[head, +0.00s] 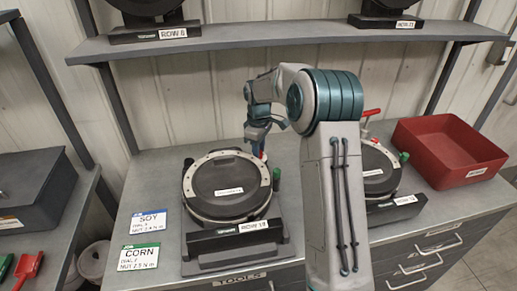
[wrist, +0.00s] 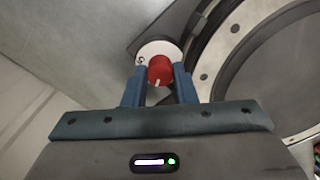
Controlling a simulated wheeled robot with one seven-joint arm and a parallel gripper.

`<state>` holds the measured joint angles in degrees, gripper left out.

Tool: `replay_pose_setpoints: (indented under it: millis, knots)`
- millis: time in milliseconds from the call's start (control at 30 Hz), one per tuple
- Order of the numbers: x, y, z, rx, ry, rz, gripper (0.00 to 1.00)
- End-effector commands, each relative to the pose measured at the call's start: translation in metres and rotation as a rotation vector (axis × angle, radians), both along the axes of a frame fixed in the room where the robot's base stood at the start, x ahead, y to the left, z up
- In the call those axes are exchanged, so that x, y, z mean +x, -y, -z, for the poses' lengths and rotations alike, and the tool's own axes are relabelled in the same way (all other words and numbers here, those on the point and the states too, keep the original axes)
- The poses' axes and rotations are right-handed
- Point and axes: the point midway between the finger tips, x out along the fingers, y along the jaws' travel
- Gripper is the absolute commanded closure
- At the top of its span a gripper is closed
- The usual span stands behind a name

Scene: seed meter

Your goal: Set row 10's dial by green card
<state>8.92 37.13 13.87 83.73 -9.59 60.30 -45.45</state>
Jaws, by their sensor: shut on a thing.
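My gripper (wrist: 159,75) is shut on a red dial knob (wrist: 159,69) in the wrist view. The knob has a white pointer mark on its lower side and sits over a white dial face (wrist: 156,48), where one figure shows at the left; the rest is partly hidden. In the head view my gripper (head: 260,148) reaches down behind the right rear of the left seed meter (head: 228,187). That meter's front label (head: 253,226) reads ROW and a number too small to be sure of. The green card (head: 138,257), headed CORN, lies at the bench's front left; its smaller lines are hard to read.
A blue SOY card (head: 147,223) lies behind the green card. A second meter (head: 376,172) stands to the right, partly hidden by my arm. A red bin (head: 449,150) is at the right. A shelf (head: 260,40) with more meters runs above.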

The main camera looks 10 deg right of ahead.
Motion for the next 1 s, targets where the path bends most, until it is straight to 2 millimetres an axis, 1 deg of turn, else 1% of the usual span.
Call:
replay_pose_setpoints:
  millis: [333,367,400,433,767,867,1000]
  knots:
    - [0.0004,-0.0003,-0.0008,0.000,0.001,-0.002,0.98]
    - [0.0004,-0.0003,-0.0008,0.000,0.001,-0.002,0.72]
    - [0.0004,-0.0003,-0.0008,0.000,0.001,-0.002,0.61]
    - [0.0004,-0.0003,-0.0008,0.000,0.001,-0.001,0.53]
    - [-0.0002,-0.0010,-0.0002,0.001,-0.001,0.016,0.53]
    - [-0.0003,-0.0012,-0.0002,0.001,-0.001,0.064,0.53]
    - [-0.0003,-0.0017,-0.0005,0.001,-0.002,0.187,0.53]
